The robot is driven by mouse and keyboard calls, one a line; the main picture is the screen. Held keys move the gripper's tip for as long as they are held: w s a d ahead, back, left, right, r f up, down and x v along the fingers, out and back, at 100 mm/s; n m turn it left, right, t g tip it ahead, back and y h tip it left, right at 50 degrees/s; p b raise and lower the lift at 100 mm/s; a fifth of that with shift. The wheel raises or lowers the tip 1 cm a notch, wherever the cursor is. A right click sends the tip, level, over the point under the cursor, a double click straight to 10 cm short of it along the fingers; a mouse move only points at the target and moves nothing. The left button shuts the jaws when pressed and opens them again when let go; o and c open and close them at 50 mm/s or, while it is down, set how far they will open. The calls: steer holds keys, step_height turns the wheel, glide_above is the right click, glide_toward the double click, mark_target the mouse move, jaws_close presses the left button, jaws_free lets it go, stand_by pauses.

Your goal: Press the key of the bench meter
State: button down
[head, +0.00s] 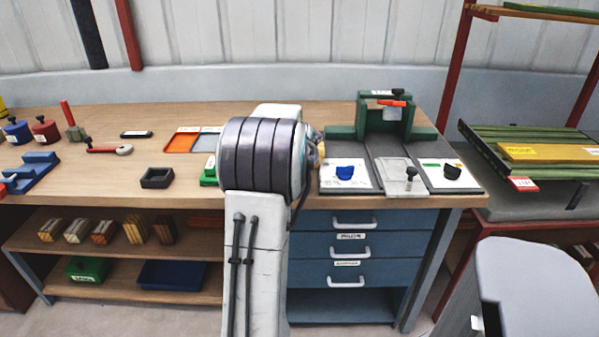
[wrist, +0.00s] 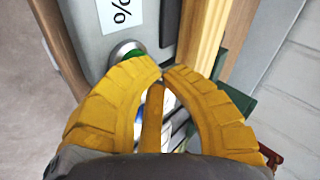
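My gripper (wrist: 162,70) shows in the wrist view as two yellow curved fingers with their tips together and nothing seen between them. Just beyond the tips is a grey panel (wrist: 92,42) with a white "%" label (wrist: 118,14); it looks like the face of the bench meter. A round silver part (wrist: 124,47), probably its key, sits below the label, up and left of the fingertips. The left finger partly covers it, and I cannot tell whether they touch. In the head view my arm hides my gripper, and I cannot make out the meter there.
The wooden bench (head: 110,182) carries a black open box (head: 156,178), an orange tray (head: 181,141) and a red-handled wrench (head: 110,149) on the left. A green fixture (head: 388,118) stands at the right. A grey rounded object (head: 530,275) is at front right.

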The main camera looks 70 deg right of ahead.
steer(key=shift+f, duration=0.25)
steer(key=shift+r, duration=0.1)
stand_by(0.4)
steer(key=shift+r+p, duration=0.5)
steer(key=shift+r, duration=0.35)
steer(key=shift+r+p, duration=1.8)
steer(key=shift+r, duration=0.75)
